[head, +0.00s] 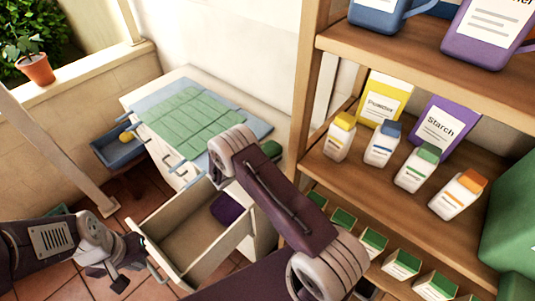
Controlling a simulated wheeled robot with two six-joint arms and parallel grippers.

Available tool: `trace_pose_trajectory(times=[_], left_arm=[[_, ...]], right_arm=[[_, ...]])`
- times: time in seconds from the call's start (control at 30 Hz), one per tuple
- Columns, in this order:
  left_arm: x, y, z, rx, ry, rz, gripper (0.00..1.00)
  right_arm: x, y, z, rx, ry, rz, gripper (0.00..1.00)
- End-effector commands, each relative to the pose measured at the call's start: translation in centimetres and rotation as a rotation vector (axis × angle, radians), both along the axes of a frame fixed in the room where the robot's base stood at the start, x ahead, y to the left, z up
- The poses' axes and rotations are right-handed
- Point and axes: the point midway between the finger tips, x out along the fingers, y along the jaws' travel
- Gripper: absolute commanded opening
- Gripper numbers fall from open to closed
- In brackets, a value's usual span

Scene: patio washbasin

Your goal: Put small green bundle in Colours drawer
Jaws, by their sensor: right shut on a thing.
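A pulled-out white drawer (170,262) juts from the white cabinet, with a purple bundle (229,207) inside; no label is readable on it. My left gripper (121,284) is just left of the drawer's front, near its handle (153,271); its fingers are too small and dark to judge. My right arm reaches over the drawer toward the cabinet top, and its gripper is hidden behind the arm. A dark green piece (272,150) shows partly behind that arm, near the cabinet top's right edge; I cannot tell whether it is the small green bundle or whether it is held.
A green folded cloth (185,115) lies on a blue mat (150,100) on the cabinet top. A blue drawer (118,147) stands open at the far left side, holding something yellow (127,137). Wooden shelves (395,170) with bottles and boxes stand close at right.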

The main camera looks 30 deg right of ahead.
Motion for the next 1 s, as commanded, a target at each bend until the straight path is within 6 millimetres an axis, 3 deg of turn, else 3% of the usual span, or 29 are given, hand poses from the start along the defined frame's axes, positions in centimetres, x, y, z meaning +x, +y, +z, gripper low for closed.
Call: trace_pose_trajectory(times=[0.37,0.4,0.47,0.5,0.83,1.0], left_arm=[[0.0,0.0,-0.4,0.000,0.000,0.000,0.00],[0.0,0.0,-0.4,0.000,0.000,0.000,0.00],[0.0,0.0,-0.3,0.000,0.000,0.000,0.00],[0.0,0.0,-0.3,0.000,0.000,0.000,0.00],[0.0,0.0,0.4,0.000,0.000,0.000,0.00],[0.0,0.0,-0.7,0.000,0.000,0.000,0.00]], right_arm=[[0.0,0.0,-0.8,-0.001,-0.001,0.001,0.28],[0.0,0.0,-0.8,0.000,0.000,0.001,0.73],[0.0,0.0,-0.7,0.000,0.000,0.001,0.90],[0.0,0.0,-0.7,0.000,0.000,0.001,0.92],[0.0,0.0,0.1,0.000,-0.002,0.001,0.92],[-1.1,3.3,0.9,0.001,-0.002,0.006,0.92]])
